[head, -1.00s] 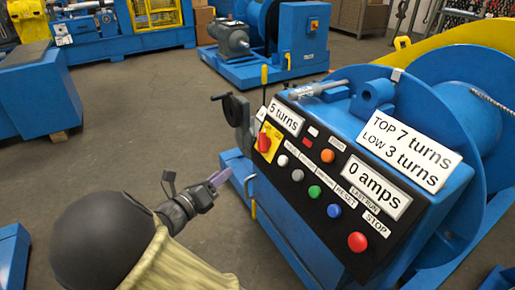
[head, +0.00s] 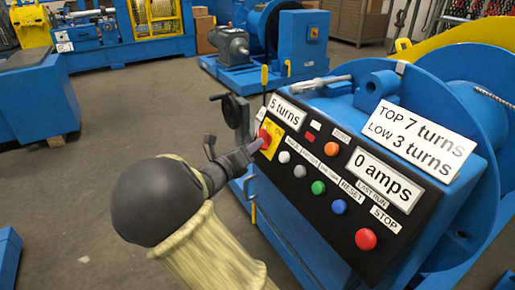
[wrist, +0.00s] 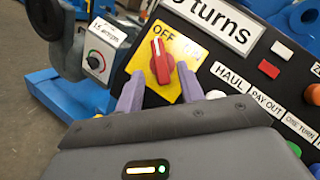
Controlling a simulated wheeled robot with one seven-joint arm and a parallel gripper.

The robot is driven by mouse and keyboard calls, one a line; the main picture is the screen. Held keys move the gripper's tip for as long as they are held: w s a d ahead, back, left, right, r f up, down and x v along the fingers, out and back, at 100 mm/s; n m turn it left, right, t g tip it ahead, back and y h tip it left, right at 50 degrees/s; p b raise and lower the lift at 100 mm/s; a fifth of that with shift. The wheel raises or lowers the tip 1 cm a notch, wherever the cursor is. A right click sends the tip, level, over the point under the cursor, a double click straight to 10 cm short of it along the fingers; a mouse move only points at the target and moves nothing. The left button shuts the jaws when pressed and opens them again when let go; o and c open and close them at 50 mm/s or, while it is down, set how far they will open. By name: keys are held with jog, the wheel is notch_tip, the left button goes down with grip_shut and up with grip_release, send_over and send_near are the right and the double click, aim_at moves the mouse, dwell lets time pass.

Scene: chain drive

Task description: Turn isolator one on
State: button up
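Isolator one appears as a red rotary knob on a yellow plate at the left of the black control panel; it shows in the head view (head: 264,136) and the wrist view (wrist: 161,58). Its handle stands nearly upright, its top end towards the word OFF on the plate. The lettering on the right of the plate is hard to read. My gripper (head: 254,147) is at the knob. In the wrist view, its two purple fingers (wrist: 160,82) are apart, one on each side of the knob's lower end. I cannot tell whether they touch it.
A small dial box (wrist: 98,58) and a handwheel (head: 237,108) stand left of the panel. Push buttons sit right of the knob, including a white one (head: 284,157) close by and the red STOP button (head: 366,239). Open floor lies left of my arm.

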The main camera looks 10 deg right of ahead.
jog(key=shift+b+x, duration=0.45)
jog(key=shift+x, duration=1.35)
jog(key=shift+c, duration=0.5)
grip_shut()
